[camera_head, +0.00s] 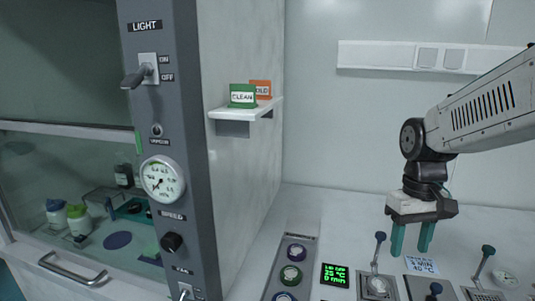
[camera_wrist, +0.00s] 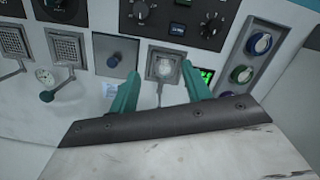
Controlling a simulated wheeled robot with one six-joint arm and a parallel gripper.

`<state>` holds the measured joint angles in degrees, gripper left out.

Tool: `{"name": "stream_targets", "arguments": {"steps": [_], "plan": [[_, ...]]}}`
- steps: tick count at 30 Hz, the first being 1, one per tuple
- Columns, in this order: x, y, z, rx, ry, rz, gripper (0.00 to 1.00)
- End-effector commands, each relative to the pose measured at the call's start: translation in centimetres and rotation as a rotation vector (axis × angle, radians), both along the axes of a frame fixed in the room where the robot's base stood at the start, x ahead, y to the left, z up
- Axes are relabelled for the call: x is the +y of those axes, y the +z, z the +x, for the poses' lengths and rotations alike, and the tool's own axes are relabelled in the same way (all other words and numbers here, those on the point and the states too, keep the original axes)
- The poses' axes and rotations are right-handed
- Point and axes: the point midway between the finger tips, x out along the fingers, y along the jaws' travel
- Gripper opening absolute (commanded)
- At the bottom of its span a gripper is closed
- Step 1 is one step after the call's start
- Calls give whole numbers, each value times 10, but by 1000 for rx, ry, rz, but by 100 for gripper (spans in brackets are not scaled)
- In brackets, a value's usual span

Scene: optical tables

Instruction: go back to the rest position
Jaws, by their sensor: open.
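My gripper (camera_head: 412,238) hangs from my arm at the right in the head view, with its two teal fingers pointing down and apart. It is open, and nothing shows between the fingers. It is above the white bench top (camera_head: 330,215), near a panel of controls. In the wrist view my gripper (camera_wrist: 158,88) shows both teal fingers spread, with a square metal plate with a round centre (camera_wrist: 164,66) seen between and beyond them.
A green-lit display (camera_head: 335,274) and a strip of round knobs (camera_head: 291,275) lie left. A grey control column (camera_head: 165,120) and a small shelf (camera_head: 246,110) with signs stand further left.

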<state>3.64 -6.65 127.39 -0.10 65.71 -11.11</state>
Motion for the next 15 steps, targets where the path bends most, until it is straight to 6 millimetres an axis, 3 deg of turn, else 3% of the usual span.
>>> {"name": "stream_targets", "arguments": {"steps": [3,9,15], "plan": [[7,14,-51,-23,-66,-9,48],[16,23,-126,-80,-144,-18,48],[20,26,-167,-165,-145,-14,48]]}}
